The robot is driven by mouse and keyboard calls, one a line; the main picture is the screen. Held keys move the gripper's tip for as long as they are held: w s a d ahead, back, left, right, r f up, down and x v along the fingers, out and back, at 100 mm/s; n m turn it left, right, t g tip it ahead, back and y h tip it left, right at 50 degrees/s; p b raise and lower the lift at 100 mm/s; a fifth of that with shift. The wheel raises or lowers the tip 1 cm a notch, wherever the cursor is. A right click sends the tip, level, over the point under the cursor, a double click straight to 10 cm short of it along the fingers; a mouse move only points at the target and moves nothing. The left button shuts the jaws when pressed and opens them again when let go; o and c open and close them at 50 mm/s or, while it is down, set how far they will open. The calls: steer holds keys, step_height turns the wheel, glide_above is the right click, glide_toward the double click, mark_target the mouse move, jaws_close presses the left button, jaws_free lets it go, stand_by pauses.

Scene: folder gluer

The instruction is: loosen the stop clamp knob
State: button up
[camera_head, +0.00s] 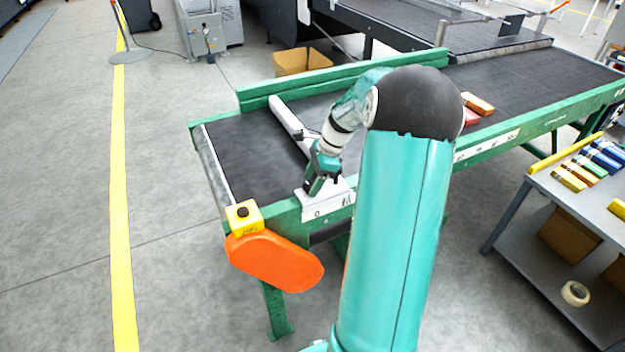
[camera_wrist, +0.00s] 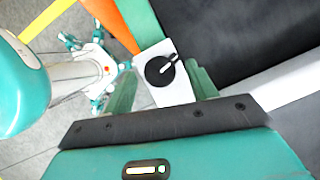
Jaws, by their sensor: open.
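The stop clamp knob is a round black knob with a white pointer line (camera_wrist: 160,71), on a white plate (camera_wrist: 172,94) in the wrist view. My gripper (camera_wrist: 161,74) is open, with one green finger on each side of the knob; I cannot tell whether either finger touches it. In the head view my gripper (camera_head: 318,187) points down at the white plate (camera_head: 328,205) on the conveyor's green side rail. The knob is hidden behind the gripper there. A pale stop bar (camera_head: 288,120) lies across the dark belt beside the gripper.
A yellow button box (camera_head: 243,217) and an orange guard (camera_head: 272,260) are at the conveyor's near end. Red and orange cartons (camera_head: 479,104) lie on the belt behind my arm. A grey cart (camera_head: 540,190) with coloured boxes stands at right.

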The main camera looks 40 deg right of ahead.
steer(key=shift+f, duration=0.1)
steer(key=c, duration=1)
